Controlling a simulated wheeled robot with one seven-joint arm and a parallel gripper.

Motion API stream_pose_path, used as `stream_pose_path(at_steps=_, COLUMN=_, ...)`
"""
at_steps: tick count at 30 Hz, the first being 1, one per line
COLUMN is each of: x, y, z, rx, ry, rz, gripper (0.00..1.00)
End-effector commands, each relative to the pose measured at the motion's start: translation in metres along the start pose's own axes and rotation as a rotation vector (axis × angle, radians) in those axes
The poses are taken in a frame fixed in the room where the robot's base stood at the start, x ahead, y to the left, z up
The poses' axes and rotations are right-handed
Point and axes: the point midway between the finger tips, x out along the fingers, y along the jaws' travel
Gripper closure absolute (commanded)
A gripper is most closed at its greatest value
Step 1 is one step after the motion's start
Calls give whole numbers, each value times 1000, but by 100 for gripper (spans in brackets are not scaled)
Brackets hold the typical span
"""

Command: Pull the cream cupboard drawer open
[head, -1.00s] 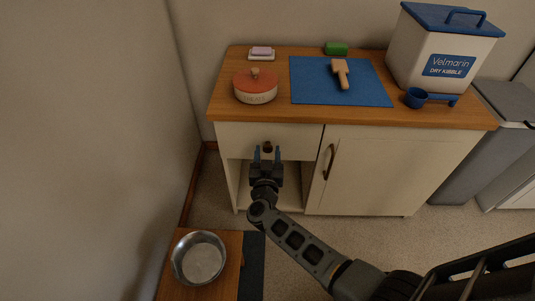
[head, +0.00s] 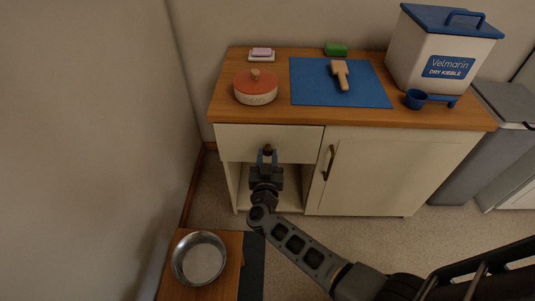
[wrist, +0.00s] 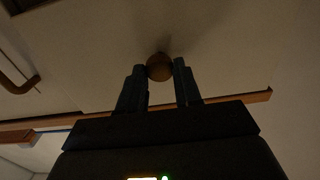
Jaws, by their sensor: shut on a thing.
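The cream cupboard drawer (head: 238,140) is the wide panel at the upper left of the cupboard front, above an open shelf space. Its front stands slightly proud of the cupboard. Its small round brown knob (wrist: 159,67) shows between my fingertips in the wrist view. My gripper (head: 267,152) is shut on the knob, with one blue-grey finger on each side. In the wrist view my gripper (wrist: 160,70) points at the drawer front, and the fingers hide the knob's sides.
The cupboard door (head: 392,170) with its brown handle (head: 329,162) is right of the drawer. A lidded pot (head: 255,88), a blue mat (head: 315,82) and a kibble bin (head: 435,50) stand on top. A low table with a metal bowl (head: 199,258) is at front left.

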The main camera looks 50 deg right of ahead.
Motion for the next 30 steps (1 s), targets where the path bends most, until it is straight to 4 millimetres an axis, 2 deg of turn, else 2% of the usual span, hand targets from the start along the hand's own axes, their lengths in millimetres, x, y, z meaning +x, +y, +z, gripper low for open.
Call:
stream_pose_path(at_steps=5, x=-36, y=0, z=-5, rx=-4, ry=-4, rz=-5, gripper=100)
stream_pose_path(at_steps=18, x=-160, y=0, z=-2, rx=-2, ry=-3, rz=-4, gripper=100)
stream_pose_path(at_steps=24, x=-197, y=1, z=0, rx=-1, ry=-1, rz=-1, gripper=100)
stream_pose_path(at_steps=30, x=-214, y=0, z=0, rx=-1, ry=0, rz=-1, gripper=100)
